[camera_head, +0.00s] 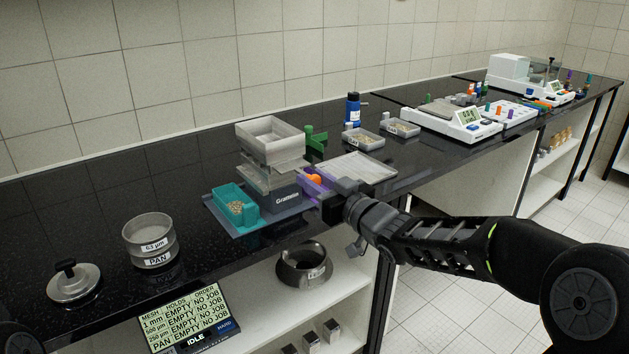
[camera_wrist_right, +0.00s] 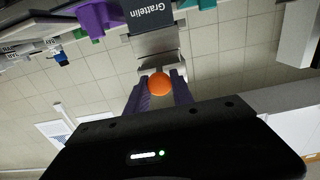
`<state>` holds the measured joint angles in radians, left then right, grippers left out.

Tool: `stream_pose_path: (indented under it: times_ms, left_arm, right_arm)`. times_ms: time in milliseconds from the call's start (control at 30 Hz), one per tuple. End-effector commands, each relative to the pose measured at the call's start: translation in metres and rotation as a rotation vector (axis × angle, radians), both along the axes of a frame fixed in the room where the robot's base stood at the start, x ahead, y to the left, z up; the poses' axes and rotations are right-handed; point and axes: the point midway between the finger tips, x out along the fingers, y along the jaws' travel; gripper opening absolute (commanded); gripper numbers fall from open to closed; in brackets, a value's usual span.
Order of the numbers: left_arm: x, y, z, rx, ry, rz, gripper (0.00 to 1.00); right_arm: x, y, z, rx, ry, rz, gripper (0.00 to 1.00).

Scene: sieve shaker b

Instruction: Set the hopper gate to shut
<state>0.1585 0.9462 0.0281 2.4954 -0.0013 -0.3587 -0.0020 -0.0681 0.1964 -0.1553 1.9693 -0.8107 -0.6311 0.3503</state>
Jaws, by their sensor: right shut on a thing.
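The hopper (camera_head: 270,138) is a grey open-topped box on a feeder with a dark base (camera_head: 286,198) that bears a partly readable name. My right gripper (camera_head: 316,180) reaches in from the right at the feeder's right side, its purple fingers on an orange knob (camera_head: 314,180). In the right wrist view the fingers stand on both sides of the round orange knob (camera_wrist_right: 159,84), in front of a grey metal part of the feeder. A green lever-like part (camera_head: 316,139) stands at the hopper's right. I cannot tell the gate's position. My left gripper is not in view.
A teal bin (camera_head: 223,194) with grains stands left of the feeder. A sieve and pan stack (camera_head: 150,238), a lid (camera_head: 74,284) and a display (camera_head: 190,318) are at the left. A flat grey tray (camera_head: 372,163) lies behind my right gripper.

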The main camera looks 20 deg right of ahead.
Motion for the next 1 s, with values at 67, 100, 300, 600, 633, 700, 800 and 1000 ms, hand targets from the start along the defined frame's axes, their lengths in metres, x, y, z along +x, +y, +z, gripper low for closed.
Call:
stream_pose_path:
  times_ms: [67,100,300,600,633,700,800,1000]
  left_arm:
    - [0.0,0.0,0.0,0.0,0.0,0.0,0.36]
    - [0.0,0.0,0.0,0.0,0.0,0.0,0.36]
    - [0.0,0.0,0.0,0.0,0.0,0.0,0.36]
    - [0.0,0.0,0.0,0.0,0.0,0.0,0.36]
    - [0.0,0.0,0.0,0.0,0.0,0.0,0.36]
    - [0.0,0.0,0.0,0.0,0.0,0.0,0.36]
    - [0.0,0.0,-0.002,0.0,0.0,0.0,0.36]
    - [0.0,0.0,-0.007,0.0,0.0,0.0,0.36]
  right_arm:
    - [0.0,0.0,0.0,0.0,0.0,0.0,0.0]
    - [0.0,0.0,0.0,0.0,0.0,0.0,0.0]
    - [0.0,0.0,0.0,0.0,0.0,0.0,0.0]
    - [0.0,0.0,0.0,0.0,0.0,0.0,0.0]
    - [0.0,0.0,0.0,0.0,0.0,0.0,0.0]
    - [0.0,0.0,0.0,0.0,0.0,0.0,0.0]
    - [0.005,0.002,-0.001,-0.001,0.0,0.0,0.0]
    - [0.037,0.014,-0.002,-0.001,0.001,0.0,0.0]
